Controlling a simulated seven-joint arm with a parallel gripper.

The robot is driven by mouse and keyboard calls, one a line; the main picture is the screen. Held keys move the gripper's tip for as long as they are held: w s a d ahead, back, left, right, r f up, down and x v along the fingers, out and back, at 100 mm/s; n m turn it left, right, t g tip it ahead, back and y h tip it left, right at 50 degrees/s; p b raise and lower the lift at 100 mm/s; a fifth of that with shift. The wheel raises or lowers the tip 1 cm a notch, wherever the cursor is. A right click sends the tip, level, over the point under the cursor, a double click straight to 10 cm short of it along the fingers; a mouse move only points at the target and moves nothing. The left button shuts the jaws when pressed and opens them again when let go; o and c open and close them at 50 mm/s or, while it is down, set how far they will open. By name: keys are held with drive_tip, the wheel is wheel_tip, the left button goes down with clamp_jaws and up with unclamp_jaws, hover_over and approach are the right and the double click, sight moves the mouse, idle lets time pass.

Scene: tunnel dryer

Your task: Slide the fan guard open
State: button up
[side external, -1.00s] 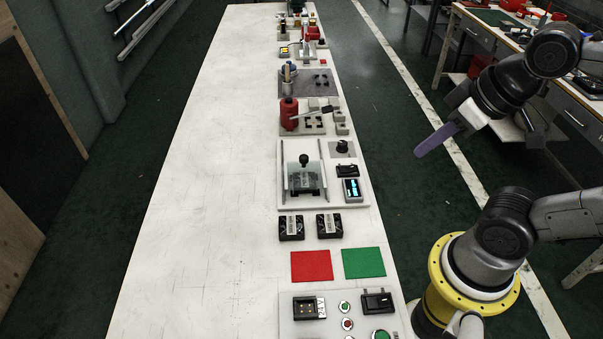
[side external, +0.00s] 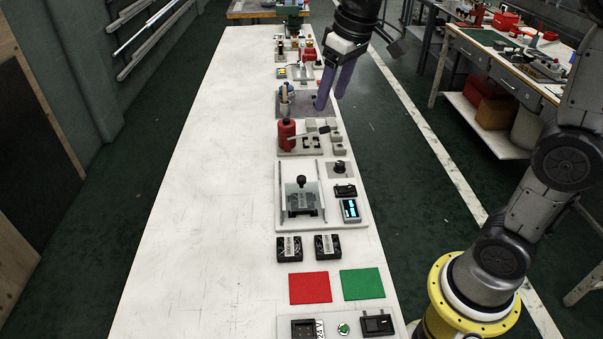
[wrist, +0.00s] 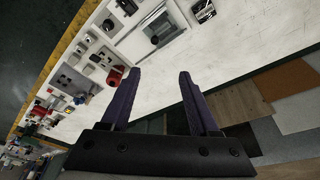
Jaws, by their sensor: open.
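The guard, a clear panel with a black knob (side external: 301,181), sits between two upright-looking rails on a white board (side external: 338,219) at the bench's middle right. Dark parts show under the panel. In the wrist view the guard (wrist: 158,27) and its knob are near the top, beyond my fingertips. My gripper (side external: 331,102), with two purple fingers, is high over the far part of the bench, beyond the guard and apart from it. In the wrist view my gripper (wrist: 160,73) has its fingers spread with nothing between them.
On the guard's board are a dark dial (side external: 340,168) and a lit blue display (side external: 350,210). A red bottle-like part (side external: 287,133) with a lever stands just beyond the board. Two black fan-like blocks (side external: 289,249) lie nearer. The bench's left side is bare.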

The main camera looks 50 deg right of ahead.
drive_tip(key=w+d+f+g, duration=0.1)
drive_tip(key=w+f+g, duration=0.1)
drive_tip(key=w+f, duration=0.55)
drive_tip(key=g, duration=0.1)
hover_over(301, 177)
wheel_tip(301, 177, down, 5)
wheel_tip(301, 177, down, 14)
drive_tip(key=shift+s+r, duration=0.1)
clamp_jaws()
idle(1.2)
